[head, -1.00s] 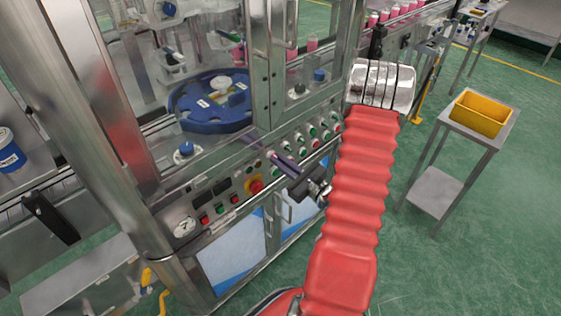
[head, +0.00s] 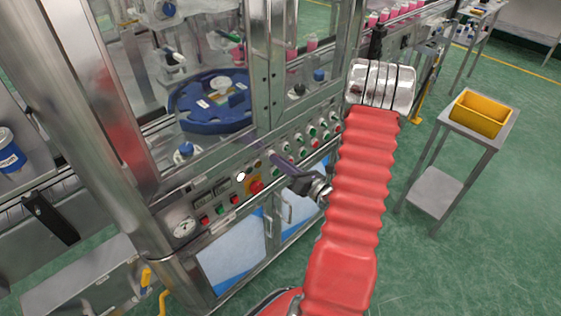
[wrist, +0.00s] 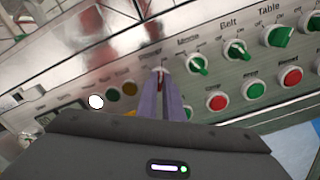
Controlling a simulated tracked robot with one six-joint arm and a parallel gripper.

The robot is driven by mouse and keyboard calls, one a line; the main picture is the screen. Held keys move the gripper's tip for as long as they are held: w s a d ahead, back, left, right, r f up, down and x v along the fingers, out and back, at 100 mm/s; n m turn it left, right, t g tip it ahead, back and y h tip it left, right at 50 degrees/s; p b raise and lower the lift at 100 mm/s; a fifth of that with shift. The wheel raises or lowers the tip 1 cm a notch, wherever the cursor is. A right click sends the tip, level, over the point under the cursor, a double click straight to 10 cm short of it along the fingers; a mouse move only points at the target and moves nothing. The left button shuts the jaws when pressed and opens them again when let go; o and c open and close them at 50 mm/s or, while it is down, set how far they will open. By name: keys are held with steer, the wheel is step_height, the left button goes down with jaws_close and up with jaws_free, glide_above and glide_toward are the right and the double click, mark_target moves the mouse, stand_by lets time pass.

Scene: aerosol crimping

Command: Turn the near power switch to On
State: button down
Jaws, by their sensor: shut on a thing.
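My gripper (wrist: 162,74) is shut on the near power switch (wrist: 159,72), a small knob with some red showing between the purple fingers. Most of the knob is hidden by the fingers, and its pointing direction and label are hard to read. In the head view, my gripper (head: 268,151) reaches to the machine's front control panel (head: 222,222), and the switch is hidden behind the fingers. A round white lamp (head: 241,177) glows on the panel left of my gripper. It also glows in the wrist view (wrist: 96,101).
Green knobs marked Belt (wrist: 236,48) and Table (wrist: 277,35) lie right of the fingers, above red and green buttons. A red emergency stop (head: 255,186) sits close below my gripper. A yellow bin (head: 480,113) stands on a side table at right.

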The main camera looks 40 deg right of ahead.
stand_by(0.4)
steer(key=c, duration=1.9)
jaws_free()
steer(key=s, duration=1.3)
steer(key=shift+s+d, duration=0.2)
steer(key=shift+s, duration=0.2)
steer(key=shift+f, duration=0.1)
